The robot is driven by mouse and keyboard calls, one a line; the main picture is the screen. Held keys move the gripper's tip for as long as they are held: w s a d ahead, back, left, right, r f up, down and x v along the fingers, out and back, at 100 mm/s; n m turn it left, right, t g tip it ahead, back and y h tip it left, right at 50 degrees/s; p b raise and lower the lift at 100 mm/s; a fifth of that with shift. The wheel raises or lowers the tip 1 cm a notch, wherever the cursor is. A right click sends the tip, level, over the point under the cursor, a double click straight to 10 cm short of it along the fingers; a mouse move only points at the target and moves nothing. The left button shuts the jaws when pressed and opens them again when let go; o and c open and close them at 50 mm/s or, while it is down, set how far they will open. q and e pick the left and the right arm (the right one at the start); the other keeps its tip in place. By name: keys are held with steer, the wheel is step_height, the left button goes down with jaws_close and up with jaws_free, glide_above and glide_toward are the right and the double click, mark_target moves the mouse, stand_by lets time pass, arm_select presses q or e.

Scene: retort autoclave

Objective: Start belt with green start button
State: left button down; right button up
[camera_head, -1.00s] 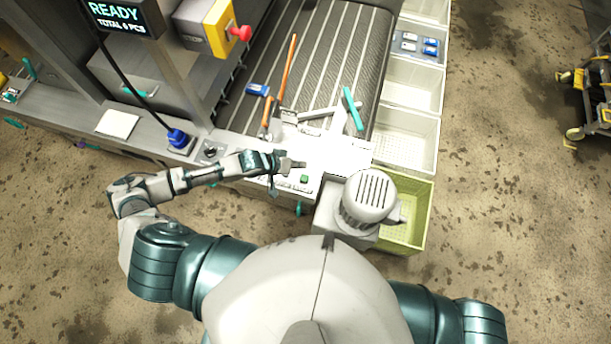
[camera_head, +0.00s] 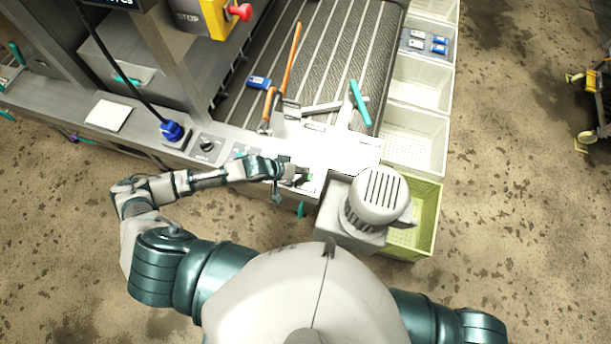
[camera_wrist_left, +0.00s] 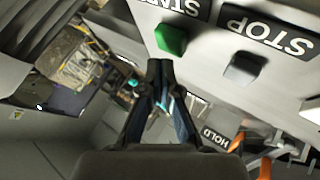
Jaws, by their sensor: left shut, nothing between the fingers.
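The green start button (camera_head: 309,177) is on the pale control panel at the near end of the belt (camera_head: 335,65), partly covered by my left gripper in the head view. My left gripper (camera_head: 299,172) is shut and empty, its tips beside the button. In the left wrist view, the green button (camera_wrist_left: 171,39) shows whole under a START label, just beyond the shut fingertips (camera_wrist_left: 160,68). I cannot tell whether they touch. My right gripper is out of view.
A dark button (camera_wrist_left: 243,68) under a STOP label sits right of the green one. A grey motor (camera_head: 376,200) stands right of the panel, by a green crate (camera_head: 428,215). A red stop knob (camera_head: 240,12) and blue plug (camera_head: 172,131) are at left.

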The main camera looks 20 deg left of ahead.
arm_select(q)
steer(key=shift+f, duration=0.1)
steer(key=shift+d, duration=0.95)
steer(key=shift+a, duration=0.8)
steer(key=shift+d, duration=0.55)
steer(key=shift+a+f, duration=0.1)
steer(key=shift+f, duration=0.05)
steer(key=shift+a+f, duration=0.1)
steer(key=shift+a, duration=0.3)
steer(key=shift+f, duration=0.1)
steer(key=shift+d, duration=0.25)
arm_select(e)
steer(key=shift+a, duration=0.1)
